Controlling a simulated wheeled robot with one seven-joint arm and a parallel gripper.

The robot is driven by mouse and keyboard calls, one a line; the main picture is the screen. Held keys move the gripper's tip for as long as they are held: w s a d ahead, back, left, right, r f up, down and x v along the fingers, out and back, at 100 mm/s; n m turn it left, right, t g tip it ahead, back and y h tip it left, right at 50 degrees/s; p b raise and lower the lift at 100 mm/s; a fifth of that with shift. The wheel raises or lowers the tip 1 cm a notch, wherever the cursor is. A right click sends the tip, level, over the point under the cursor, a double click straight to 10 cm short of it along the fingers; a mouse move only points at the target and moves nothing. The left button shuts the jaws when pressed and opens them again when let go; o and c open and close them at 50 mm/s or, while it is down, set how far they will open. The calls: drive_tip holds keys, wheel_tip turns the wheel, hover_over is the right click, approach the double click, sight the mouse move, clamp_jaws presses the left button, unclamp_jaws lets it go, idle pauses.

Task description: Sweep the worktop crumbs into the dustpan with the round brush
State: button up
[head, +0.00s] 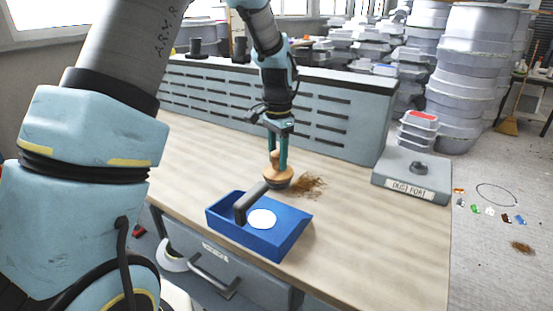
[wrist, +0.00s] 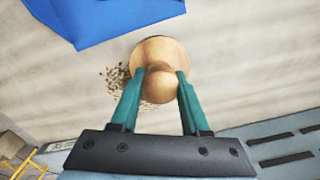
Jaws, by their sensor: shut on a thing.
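My gripper (head: 277,160) is shut on the wooden knob of the round brush (head: 278,178), held upright at the worktop behind the dustpan. In the wrist view the brush (wrist: 160,53) sits between my green fingers (wrist: 157,84). The blue dustpan (head: 284,243) lies on the worktop near its front edge, with a dark handle and a white round patch on it. Its blue edge also shows in the wrist view (wrist: 100,20). Brown crumbs (head: 309,186) lie right beside the brush, on its right in the head view. In the wrist view the crumbs (wrist: 114,82) are partly hidden by a finger and the brush.
A grey block with a lettered label (head: 411,177) stands at the worktop's right end. A slotted blue-grey panel (head: 330,122) runs along the back. The worktop (head: 370,235) is clear at the front right. Stacked grey moulds (head: 460,80) stand beyond.

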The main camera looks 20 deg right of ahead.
drive_tip(key=shift+r+p, duration=2.2)
drive_tip(key=shift+r, duration=1.1)
